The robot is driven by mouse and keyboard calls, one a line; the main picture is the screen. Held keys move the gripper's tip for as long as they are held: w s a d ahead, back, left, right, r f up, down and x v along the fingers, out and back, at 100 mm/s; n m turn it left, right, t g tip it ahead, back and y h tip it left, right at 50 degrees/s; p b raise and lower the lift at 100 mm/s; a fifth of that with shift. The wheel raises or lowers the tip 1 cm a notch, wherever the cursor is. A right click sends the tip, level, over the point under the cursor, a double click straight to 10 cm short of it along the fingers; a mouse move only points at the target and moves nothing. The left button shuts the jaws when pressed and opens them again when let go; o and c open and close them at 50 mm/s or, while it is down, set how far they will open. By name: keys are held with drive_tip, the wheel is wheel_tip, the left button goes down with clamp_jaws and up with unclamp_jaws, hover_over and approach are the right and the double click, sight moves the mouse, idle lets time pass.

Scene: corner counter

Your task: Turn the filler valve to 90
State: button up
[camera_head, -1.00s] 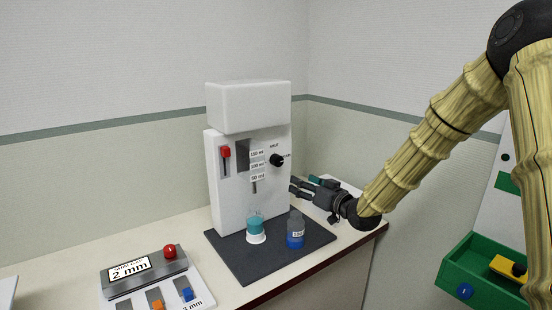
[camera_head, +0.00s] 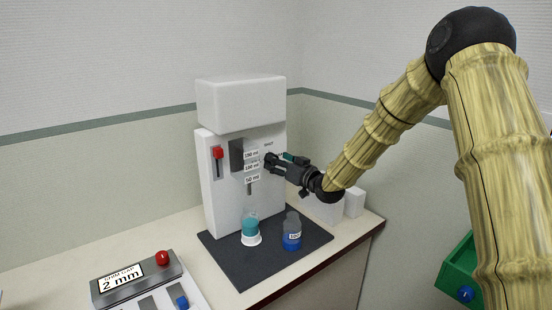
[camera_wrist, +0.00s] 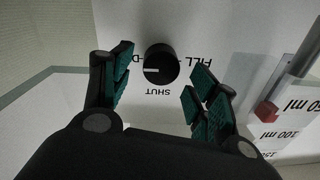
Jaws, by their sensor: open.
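The filler (camera_head: 212,185) is a tall white machine with an overhanging top, standing on the counter. Its valve is a black round knob (camera_wrist: 161,64) with a white pointer line, seen in the wrist view. The pointer lies roughly level in that view, toward the left. The labels SHUT and FILL, upside down there, sit beside the knob. My gripper (camera_wrist: 156,86) is open, its teal-padded fingers on either side of the knob with gaps between; no contact is visible.
A teal-filled vessel (camera_head: 251,229) and a blue-bottomed bottle (camera_head: 292,232) stand on the dark mat (camera_head: 245,276). A grey box reading 2 mm (camera_head: 135,278) is at front left. White blocks (camera_head: 354,203) stand behind my gripper.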

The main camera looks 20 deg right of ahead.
drive_tip(key=shift+x, duration=1.05)
drive_tip(key=c, duration=1)
drive_tip(key=shift+f, duration=0.1)
